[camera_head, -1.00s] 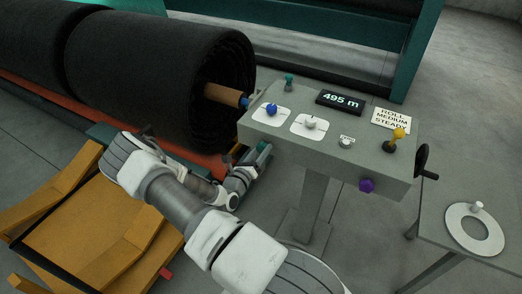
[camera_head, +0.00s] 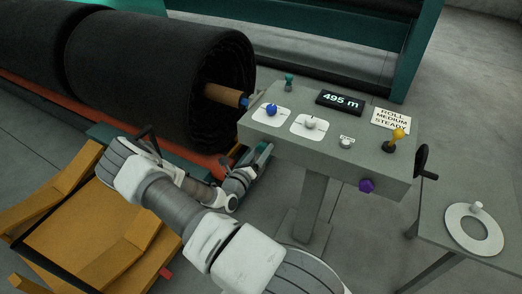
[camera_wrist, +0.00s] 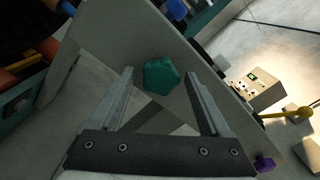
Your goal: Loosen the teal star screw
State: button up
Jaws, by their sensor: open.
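The teal star screw (camera_wrist: 162,76) is a five-lobed knob on the grey side face of the control console. In the wrist view it shows between the two fingers of my gripper (camera_wrist: 160,72), near their tips. The fingers are apart, one on each side of the knob, with gaps showing. How far the tips reach along its depth I cannot tell. In the head view my gripper (camera_head: 258,160) is low at the console's front left, where a small teal part (camera_head: 262,147) shows beside it.
The console (camera_head: 330,150) carries a blue knob (camera_head: 271,110), a white knob (camera_head: 310,124), a teal toggle (camera_head: 289,83) and a yellow lever (camera_head: 397,138). A purple star knob (camera_head: 366,186) sits on its front. A black netting roll (camera_head: 165,80) stands close left.

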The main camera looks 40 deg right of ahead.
aim_at(261, 150)
jog(key=shift+p+v, duration=0.4)
jog(key=shift+v, duration=1.9)
jog(key=o, duration=0.3)
jog(key=b+v, duration=0.1)
jog(key=v, duration=1.6)
jog(key=shift+a, duration=0.15)
jog(key=shift+s, duration=0.1)
jog(key=s+a+r+m+y, duration=0.3)
jog(key=s+r+m+y, duration=0.1)
jog(key=r+m, duration=0.6)
jog(key=s+a+r+m+y, duration=0.3)
jog(key=r+m+y, duration=0.4)
jog(key=r+m, duration=0.3)
jog(key=s+a+r+m+g+y, duration=0.1)
jog(key=s+a+r+m+y, duration=0.3)
jog(key=r+m, duration=0.6)
notch_tip(261, 150, up, 3)
jog(key=shift+s+r+y, duration=0.1)
jog(key=shift+s+y, duration=0.6)
jog(key=shift+y, duration=0.1)
